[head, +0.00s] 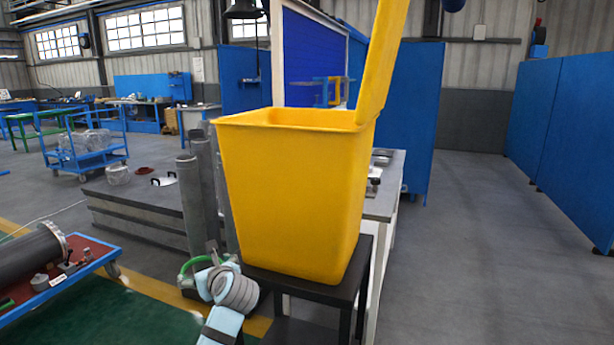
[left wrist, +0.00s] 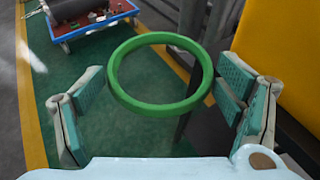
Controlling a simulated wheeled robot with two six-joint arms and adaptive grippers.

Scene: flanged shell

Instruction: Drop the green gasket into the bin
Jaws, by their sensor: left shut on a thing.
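The yellow bin (head: 292,200) stands upright on a small black table in the middle of the head view. Its tall lid (head: 382,55) is raised at the right side, so the top is open; its inside floor is hidden. My left gripper (head: 207,270) is low, in front of the bin's lower left corner and well below its rim. It is shut on the green gasket (head: 187,268), a thin ring. In the left wrist view the gasket (left wrist: 160,108) spans between the two finger pads, with the bin's wall (left wrist: 285,60) at the right. My right gripper is not in view.
The black table (head: 310,283) holds the bin. Grey upright pipes (head: 192,205) stand just left of it, and a workbench (head: 385,200) stands behind. A blue cart (head: 70,270) with a dark cylinder is at the far left. The floor at the right is clear.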

